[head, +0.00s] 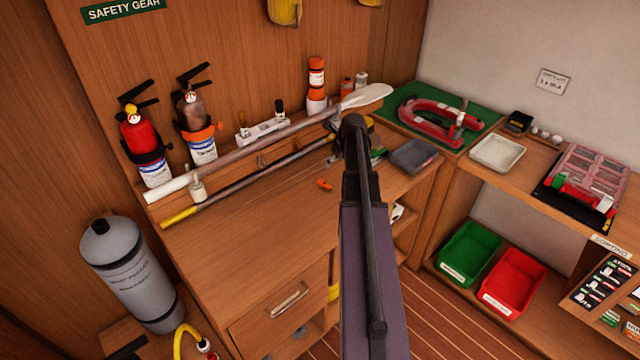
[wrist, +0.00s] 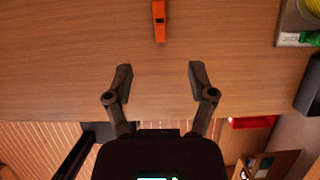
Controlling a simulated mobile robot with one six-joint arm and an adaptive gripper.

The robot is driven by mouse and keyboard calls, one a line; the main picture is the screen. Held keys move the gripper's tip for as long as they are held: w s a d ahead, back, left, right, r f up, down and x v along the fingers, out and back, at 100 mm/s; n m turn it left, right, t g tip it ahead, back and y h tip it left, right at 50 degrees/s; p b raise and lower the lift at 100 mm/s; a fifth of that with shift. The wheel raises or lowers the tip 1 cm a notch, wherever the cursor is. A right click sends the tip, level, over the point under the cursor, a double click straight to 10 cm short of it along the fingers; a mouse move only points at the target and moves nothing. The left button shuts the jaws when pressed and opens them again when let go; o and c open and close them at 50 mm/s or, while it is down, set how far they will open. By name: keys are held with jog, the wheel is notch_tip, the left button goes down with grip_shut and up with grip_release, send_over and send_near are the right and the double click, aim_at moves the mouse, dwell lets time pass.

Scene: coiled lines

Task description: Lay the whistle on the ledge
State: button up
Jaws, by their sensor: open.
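A small orange whistle (head: 324,185) lies on the wooden counter (head: 240,240), left of my arm in the head view. In the wrist view the whistle (wrist: 159,20) is at the top edge, its far end cut off. My gripper (wrist: 160,76) is open and empty above the counter, its fingers spread. The whistle lies beyond the fingertips, roughly in line with the gap between them, and is not touched. In the head view my arm hides the gripper. I cannot tell which surface is the ledge.
Long poles and a paddle (head: 372,96) lie along the counter's back. Two extinguishers (head: 140,145) stand at the left. A grey tray (head: 414,156) sits to the right of my arm. Green (head: 468,252) and red (head: 513,282) bins stand lower right. The counter around the whistle is clear.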

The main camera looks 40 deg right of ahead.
jog(key=b, duration=0.8)
send_over(324, 182)
jog(key=s, duration=0.2)
jog(key=shift+f, duration=4)
jog(key=shift+a+f, duration=0.1)
jog(key=shift+b+x, duration=2.45)
jog(key=shift+x, duration=0.05)
jog(key=shift+s, duration=0.1)
grip_shut()
